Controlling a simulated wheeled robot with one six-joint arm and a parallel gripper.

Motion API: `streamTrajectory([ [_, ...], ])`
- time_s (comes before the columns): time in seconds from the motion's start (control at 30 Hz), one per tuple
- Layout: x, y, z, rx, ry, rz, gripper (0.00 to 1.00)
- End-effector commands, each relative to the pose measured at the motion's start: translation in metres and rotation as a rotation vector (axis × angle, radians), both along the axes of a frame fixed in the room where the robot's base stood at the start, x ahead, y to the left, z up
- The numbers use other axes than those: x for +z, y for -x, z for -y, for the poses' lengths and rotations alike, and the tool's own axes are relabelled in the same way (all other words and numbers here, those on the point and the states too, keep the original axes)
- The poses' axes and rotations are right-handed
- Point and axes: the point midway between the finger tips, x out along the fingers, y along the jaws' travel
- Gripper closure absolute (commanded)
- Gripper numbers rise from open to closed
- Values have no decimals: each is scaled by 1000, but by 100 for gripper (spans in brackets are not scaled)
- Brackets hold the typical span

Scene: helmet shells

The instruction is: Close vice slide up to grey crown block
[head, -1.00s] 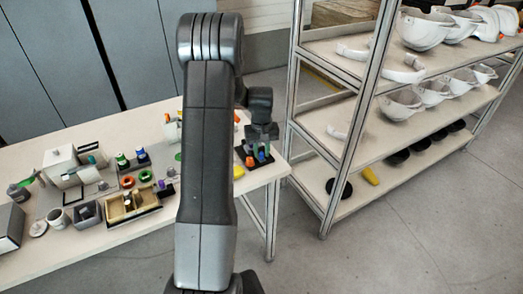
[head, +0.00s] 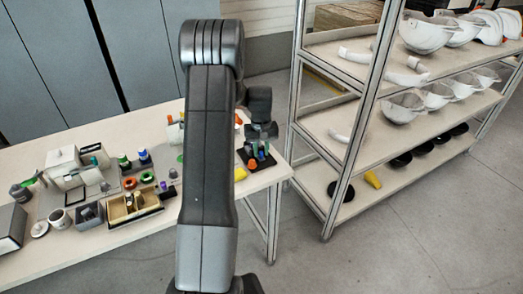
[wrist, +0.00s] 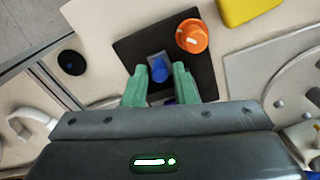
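A black square plate (wrist: 205,75) lies on the table, also seen at the table's right end in the head view (head: 243,157). On it stand a grey piece with a blue round part (wrist: 159,68) and an orange knob (wrist: 192,37) with a white mark. My gripper (wrist: 160,80) has green fingers, set apart on either side of the blue part; contact is not clear. A little purple shows low between the fingers, mostly hidden. In the head view my gripper (head: 262,132) is just above the plate. I cannot tell which part is the vice slide or grey crown block.
A wooden compartment box (head: 118,212), a white mug (head: 58,219) and several small parts crowd the table's left. A shelf rack (head: 342,190) with white helmet shells (head: 424,36) stands right of the table. A yellow object (wrist: 250,10) lies beside the plate.

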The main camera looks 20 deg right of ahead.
Motion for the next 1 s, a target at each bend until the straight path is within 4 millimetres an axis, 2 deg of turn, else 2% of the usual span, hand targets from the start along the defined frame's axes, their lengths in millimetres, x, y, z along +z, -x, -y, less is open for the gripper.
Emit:
streamTrajectory([
  [0.2,2,0,0,0,0,0,75],
  [0.33,15,-1,1,0,2,3,75],
  [0.73,101,-1,0,0,2,5,75],
  [0.9,127,0,0,0,2,3,75],
  [1.0,134,0,0,0,0,0,75],
])
